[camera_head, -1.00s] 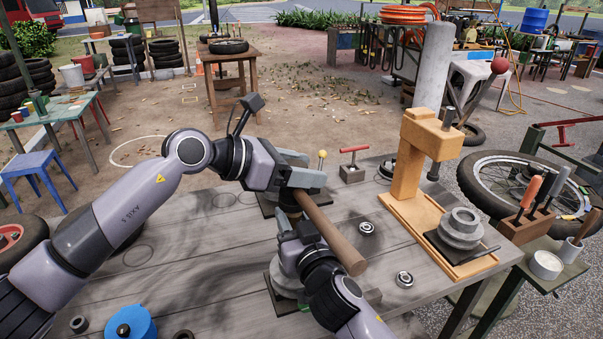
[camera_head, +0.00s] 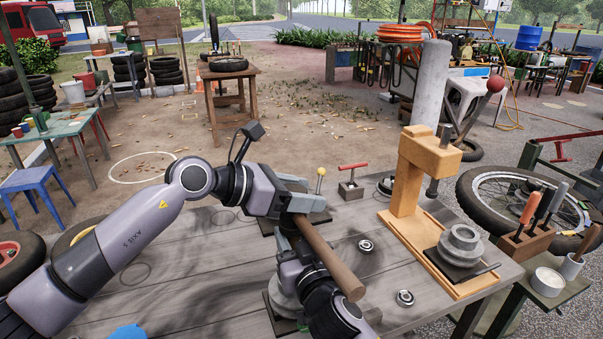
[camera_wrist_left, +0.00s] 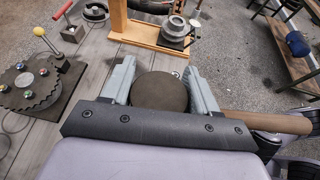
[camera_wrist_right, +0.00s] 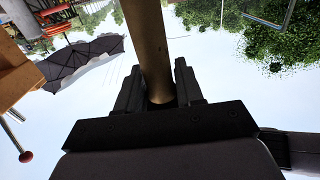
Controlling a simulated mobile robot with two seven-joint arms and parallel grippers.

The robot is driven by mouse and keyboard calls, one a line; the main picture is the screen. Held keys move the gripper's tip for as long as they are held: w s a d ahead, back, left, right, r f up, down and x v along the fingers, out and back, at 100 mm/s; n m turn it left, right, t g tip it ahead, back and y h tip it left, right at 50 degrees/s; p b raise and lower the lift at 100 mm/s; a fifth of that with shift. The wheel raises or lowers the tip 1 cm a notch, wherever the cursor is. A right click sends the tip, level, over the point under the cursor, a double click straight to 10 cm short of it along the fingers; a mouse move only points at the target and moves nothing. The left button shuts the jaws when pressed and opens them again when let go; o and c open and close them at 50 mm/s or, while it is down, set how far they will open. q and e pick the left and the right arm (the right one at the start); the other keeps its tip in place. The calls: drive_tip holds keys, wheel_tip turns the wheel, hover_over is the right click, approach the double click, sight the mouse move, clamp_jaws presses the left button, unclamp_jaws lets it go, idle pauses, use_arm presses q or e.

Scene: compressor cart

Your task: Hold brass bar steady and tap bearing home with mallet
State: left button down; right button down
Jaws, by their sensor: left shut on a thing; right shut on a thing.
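My left gripper (camera_head: 303,203) is shut on the mallet at its head. The mallet's dark round head (camera_wrist_left: 160,92) sits between the jaws in the left wrist view. Its wooden handle (camera_head: 334,262) slants down to the right in the head view. In the head view the right gripper is just below the left one, and the bar is mostly hidden. A grey round hub (camera_head: 281,297) lies beneath my right arm. Whether a bearing sits in it is hidden.
Two loose bearings lie on the grey plank bench, one near the handle (camera_head: 366,246) and one near the front edge (camera_head: 405,298). A wooden press (camera_head: 408,175) with a stepped grey part (camera_head: 461,245) stands at right. A red-handled tool (camera_head: 352,180) stands behind. The left bench is mostly clear.

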idle(0.4)
use_arm(q)
drive_tip(key=shift+r, duration=2.2)
drive_tip(key=shift+f, duration=0.2)
drive_tip(key=shift+f, duration=2.1)
drive_tip(key=shift+r, duration=2.3)
drive_tip(key=shift+f, duration=0.15)
wheel_tip(320, 180, down, 4)
drive_tip(key=shift+f, duration=0.2)
